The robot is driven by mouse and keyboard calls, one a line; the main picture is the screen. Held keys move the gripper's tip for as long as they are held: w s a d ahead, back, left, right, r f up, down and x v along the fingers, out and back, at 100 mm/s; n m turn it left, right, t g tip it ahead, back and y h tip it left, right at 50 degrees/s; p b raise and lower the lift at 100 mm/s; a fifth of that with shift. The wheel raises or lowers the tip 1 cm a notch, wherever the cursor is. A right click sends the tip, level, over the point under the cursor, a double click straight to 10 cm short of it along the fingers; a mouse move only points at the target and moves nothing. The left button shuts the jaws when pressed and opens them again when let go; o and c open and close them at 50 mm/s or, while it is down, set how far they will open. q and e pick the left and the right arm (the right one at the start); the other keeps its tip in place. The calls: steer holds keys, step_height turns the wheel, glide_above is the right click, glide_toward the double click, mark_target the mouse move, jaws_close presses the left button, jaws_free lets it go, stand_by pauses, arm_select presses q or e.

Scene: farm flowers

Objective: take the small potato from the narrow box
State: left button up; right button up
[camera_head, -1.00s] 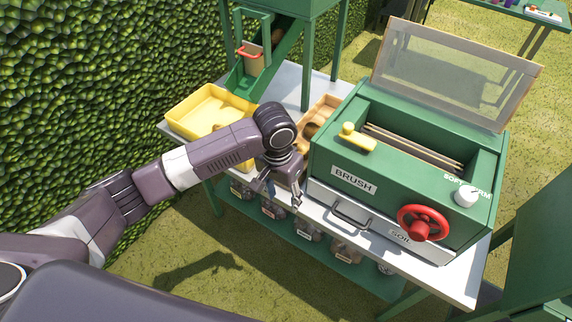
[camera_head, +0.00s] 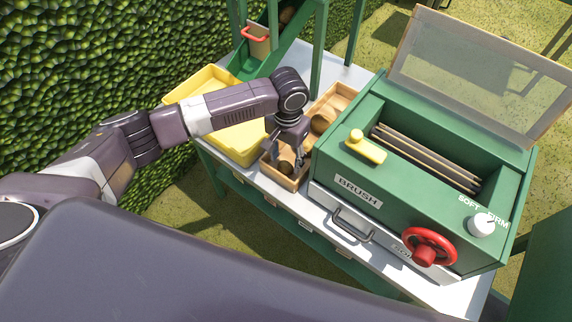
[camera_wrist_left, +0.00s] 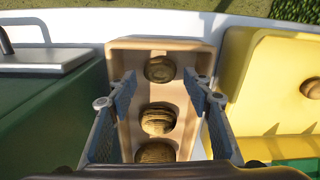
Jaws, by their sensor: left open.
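The narrow box (camera_head: 345,92) is a long, light wooden tray between the yellow bin and the green brush machine. In the left wrist view, the box (camera_wrist_left: 130,45) holds three round brown potatoes in a row: one at the table-edge end (camera_wrist_left: 160,69), one in the middle (camera_wrist_left: 157,119) and one partly cut off by my gripper body (camera_wrist_left: 156,153). The table-edge one looks smallest. In the head view, one potato (camera_head: 321,123) is behind my gripper and another (camera_head: 286,167) is below it. My left gripper (camera_head: 287,156) is open and empty above the box, its fingers (camera_wrist_left: 160,100) spread across its width.
The yellow bin (camera_head: 243,154) stands close on the left of the box and holds a potato (camera_wrist_left: 311,88). The green brush machine (camera_head: 335,160) stands close on the right, with a red handwheel (camera_head: 429,247) and a raised lid (camera_head: 470,70). The white tabletop (camera_head: 262,178) has little free room.

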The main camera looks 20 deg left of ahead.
mark_target(287, 163)
arm_select(q)
step_height(287, 163, down, 2)
steer(key=shift+w+f, duration=0.1)
steer(key=shift+f, duration=0.45)
steer(key=c, duration=0.8)
steer(key=shift+c, duration=0.4)
arm_select(e)
steer(key=shift+w+a+r, duration=0.15)
steer(key=shift+w, duration=0.2)
steer(key=shift+w+a+r, duration=0.1)
steer(key=shift+w, duration=0.25)
arm_select(q)
steer(key=shift+r, duration=0.15)
